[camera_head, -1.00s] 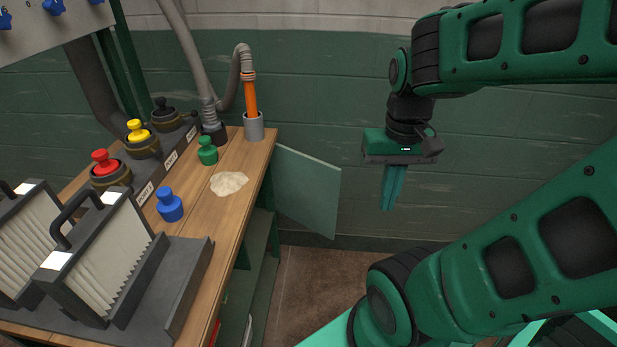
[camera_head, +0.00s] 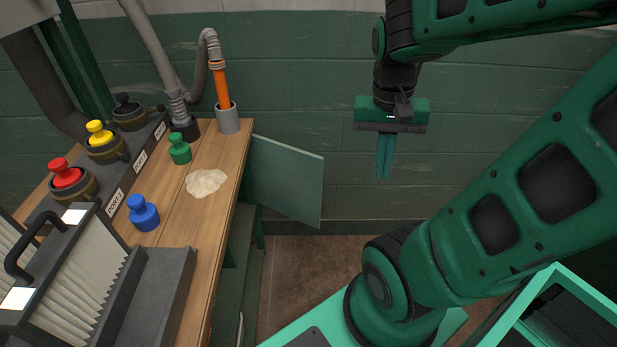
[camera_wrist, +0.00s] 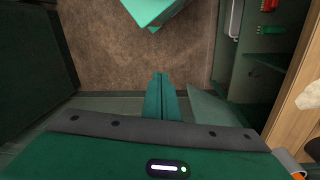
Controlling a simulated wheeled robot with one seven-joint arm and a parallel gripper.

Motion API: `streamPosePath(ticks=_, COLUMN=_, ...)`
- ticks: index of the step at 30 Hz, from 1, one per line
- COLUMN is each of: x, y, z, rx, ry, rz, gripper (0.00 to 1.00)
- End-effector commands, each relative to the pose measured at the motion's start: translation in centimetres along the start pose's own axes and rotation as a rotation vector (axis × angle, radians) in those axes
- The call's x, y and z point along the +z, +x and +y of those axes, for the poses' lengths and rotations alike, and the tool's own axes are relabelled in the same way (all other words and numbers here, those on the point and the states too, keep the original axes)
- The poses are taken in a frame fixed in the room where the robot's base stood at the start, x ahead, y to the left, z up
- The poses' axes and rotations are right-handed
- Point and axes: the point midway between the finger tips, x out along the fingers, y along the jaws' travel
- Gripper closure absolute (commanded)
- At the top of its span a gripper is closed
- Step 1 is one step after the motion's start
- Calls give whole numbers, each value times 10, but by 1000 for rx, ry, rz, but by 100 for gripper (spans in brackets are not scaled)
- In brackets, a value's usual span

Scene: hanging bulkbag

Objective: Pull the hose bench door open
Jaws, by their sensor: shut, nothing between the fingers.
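The hose bench door (camera_head: 287,180) is a flat green panel at the far end of the wooden bench (camera_head: 215,205). It stands swung out from the bench's side, open at a wide angle. My gripper (camera_head: 383,176) points down to the right of the door, apart from it, with its fingers together and nothing between them. In the wrist view the gripper fingers (camera_wrist: 160,98) show closed over the floor, and the door (camera_wrist: 212,108) is just to their right. The door's handle cannot be made out.
A grey hose with an orange nozzle (camera_head: 221,88) stands in a holder at the bench's far end. Blue (camera_head: 144,214) and green (camera_head: 179,149) knobs and a pale powder patch (camera_head: 206,182) lie on the bench. The brown floor (camera_head: 310,270) beside it is clear.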

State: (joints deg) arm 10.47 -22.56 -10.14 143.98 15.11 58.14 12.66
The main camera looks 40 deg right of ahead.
Motion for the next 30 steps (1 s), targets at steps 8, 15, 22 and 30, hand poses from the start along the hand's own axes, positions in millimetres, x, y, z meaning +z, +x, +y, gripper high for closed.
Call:
streamPosePath(ticks=8, x=-71, y=15, z=-48, rx=157, ry=491, rz=104, gripper=100)
streamPosePath(ticks=15, x=-119, y=43, z=-107, rx=213, ry=901, rz=268, gripper=100)
streamPosePath(ticks=22, x=-148, y=84, z=-172, rx=182, ry=1268, rz=447, gripper=100)
streamPosePath(ticks=30, x=-158, y=133, z=-232, rx=77, ry=1601, rz=609, gripper=100)
